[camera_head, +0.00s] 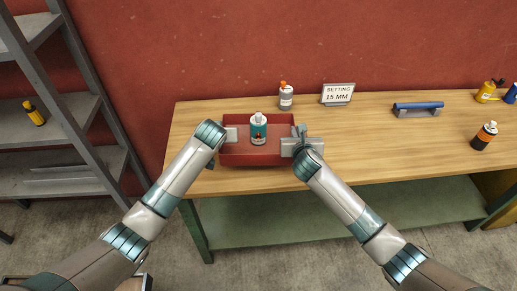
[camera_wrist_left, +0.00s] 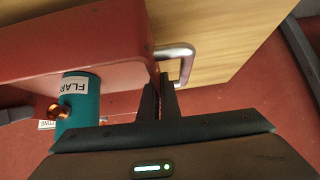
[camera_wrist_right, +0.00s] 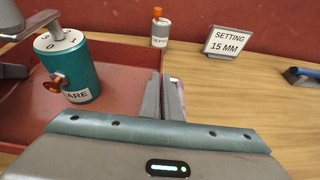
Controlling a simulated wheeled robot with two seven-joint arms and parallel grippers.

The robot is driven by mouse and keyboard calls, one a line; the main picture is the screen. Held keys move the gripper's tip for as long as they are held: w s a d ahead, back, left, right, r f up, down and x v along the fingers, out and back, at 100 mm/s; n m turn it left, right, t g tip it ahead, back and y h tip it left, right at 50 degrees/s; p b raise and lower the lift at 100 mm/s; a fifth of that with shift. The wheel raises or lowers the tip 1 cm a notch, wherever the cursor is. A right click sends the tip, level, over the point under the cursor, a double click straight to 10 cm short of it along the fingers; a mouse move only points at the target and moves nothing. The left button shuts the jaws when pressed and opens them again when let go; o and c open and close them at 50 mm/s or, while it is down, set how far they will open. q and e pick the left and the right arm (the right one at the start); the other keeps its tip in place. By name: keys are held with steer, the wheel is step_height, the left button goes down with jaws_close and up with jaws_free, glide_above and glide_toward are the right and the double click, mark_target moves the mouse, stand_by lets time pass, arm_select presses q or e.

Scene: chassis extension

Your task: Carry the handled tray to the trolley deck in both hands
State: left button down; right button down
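The handled tray (camera_head: 235,153) is red and shallow, at the left part of the wooden bench; I cannot tell whether it touches the top.
Behind the tray stand a grey bottle (camera_head: 286,97) and a sign (camera_head: 338,94) reading "SETTING 15 MM". A grey shelf rack (camera_head: 70,110) stands left. The bench's middle is clear.

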stand_by(0.7)
